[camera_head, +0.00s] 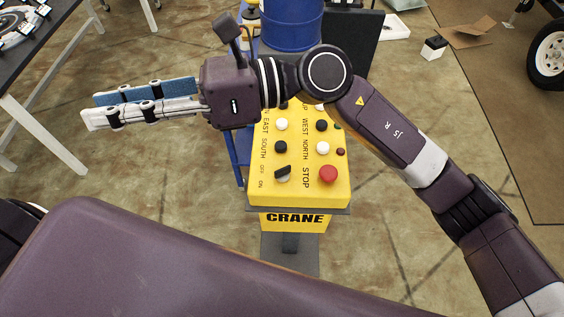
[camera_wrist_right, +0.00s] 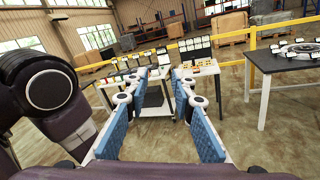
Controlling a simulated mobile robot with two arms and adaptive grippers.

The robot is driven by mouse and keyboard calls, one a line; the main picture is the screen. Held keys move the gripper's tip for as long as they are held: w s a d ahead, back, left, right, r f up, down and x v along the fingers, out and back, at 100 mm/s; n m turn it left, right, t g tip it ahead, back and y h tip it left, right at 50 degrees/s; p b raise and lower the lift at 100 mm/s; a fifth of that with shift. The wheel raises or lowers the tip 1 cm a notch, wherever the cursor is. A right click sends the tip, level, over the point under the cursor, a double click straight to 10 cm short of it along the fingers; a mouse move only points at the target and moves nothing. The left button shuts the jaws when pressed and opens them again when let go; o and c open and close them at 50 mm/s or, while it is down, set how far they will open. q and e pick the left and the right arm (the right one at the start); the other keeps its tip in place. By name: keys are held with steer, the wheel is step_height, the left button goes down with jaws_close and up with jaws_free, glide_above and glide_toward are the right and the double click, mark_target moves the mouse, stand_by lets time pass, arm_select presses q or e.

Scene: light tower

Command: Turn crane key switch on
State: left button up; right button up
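The yellow crane control box (camera_head: 340,190), marked CRANE on its front, stands in the middle of the head view. The crane key switch (camera_head: 283,173) is a black lever on a silver base at its lower left, beside the OFF and ON labels; the lever lies slanted, and I cannot tell its setting. My right gripper (camera_head: 90,108) is up and left of the box, pointing left, away from the switch. In the right wrist view its blue-padded fingers (camera_wrist_right: 168,90) are apart with nothing between them. My left gripper is not in view.
A red stop button (camera_head: 328,174) sits right of the switch, with black and white buttons above. My right arm passes over the box's far end. A blue barrel (camera_head: 290,25) stands behind. Tables stand at the left (camera_head: 45,55). The floor beside the box is clear.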

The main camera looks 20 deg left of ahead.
step_height(320, 180, down, 7)
steer(key=s+d+n+h, duration=0.1)
steer(key=n+h, duration=0.2)
steer(key=h, duration=0.2)
steer(key=n+t+h, duration=0.4)
steer(key=t+h, duration=0.5)
steer(key=h, duration=0.2)
glide_above(283, 169)
step_height(283, 169, down, 12)
steer(key=shift+s+a+r, duration=0.1)
steer(key=shift+a+r, duration=0.05)
steer(key=shift+f+p, duration=0.2)
steer(key=shift+p, duration=0.15)
step_height(283, 169, down, 6)
steer(key=p, duration=0.2)
steer(key=shift+p, duration=0.35)
steer(key=shift+f, duration=0.6)
steer(key=shift+c, duration=0.4)
